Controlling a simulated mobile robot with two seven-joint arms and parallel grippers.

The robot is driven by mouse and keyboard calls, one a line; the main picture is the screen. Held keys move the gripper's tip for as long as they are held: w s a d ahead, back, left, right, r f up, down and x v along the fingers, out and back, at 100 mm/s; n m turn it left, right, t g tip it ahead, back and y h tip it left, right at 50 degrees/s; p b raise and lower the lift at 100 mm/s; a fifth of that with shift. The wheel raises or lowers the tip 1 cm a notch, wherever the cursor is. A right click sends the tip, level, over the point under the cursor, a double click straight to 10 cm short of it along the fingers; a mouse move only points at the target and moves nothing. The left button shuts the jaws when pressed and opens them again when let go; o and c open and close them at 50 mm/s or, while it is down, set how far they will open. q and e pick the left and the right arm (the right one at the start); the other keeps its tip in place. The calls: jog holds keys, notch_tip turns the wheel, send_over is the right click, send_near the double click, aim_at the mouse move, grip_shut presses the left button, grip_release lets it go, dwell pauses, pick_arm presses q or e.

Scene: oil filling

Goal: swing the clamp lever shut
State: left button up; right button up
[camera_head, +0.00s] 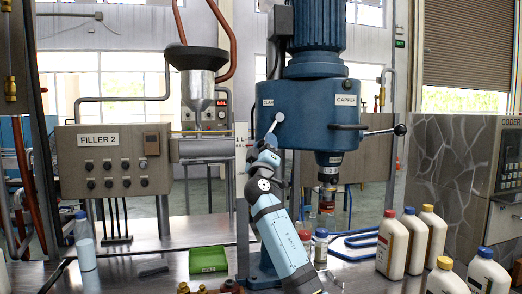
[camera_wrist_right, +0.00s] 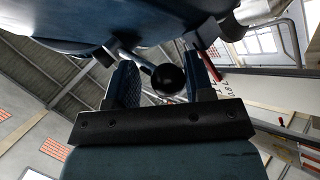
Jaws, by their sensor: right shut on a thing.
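The clamp lever is a short metal rod (camera_head: 274,126) on the left front of the blue capper head (camera_head: 308,115). It slopes down and left from its pale hub. In the right wrist view its black ball knob (camera_wrist_right: 168,79) sits between the fingers, with the rod running up left to the blue housing. My right gripper (camera_head: 266,146) is shut on the lever at its knob end; the arm and gripper partly hide the knob in the head view. My left gripper is in neither view.
A second lever (camera_head: 400,130) with a black knob sticks out right of the capper. Several cream bottles (camera_head: 392,245) stand at right.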

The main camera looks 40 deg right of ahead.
jog(key=shift+s+d+n+t, duration=0.15)
jog(key=shift+d+n+t, duration=0.15)
jog(key=shift+d+n, duration=0.1)
jog(key=o, duration=0.6)
jog(key=shift+f, duration=0.1)
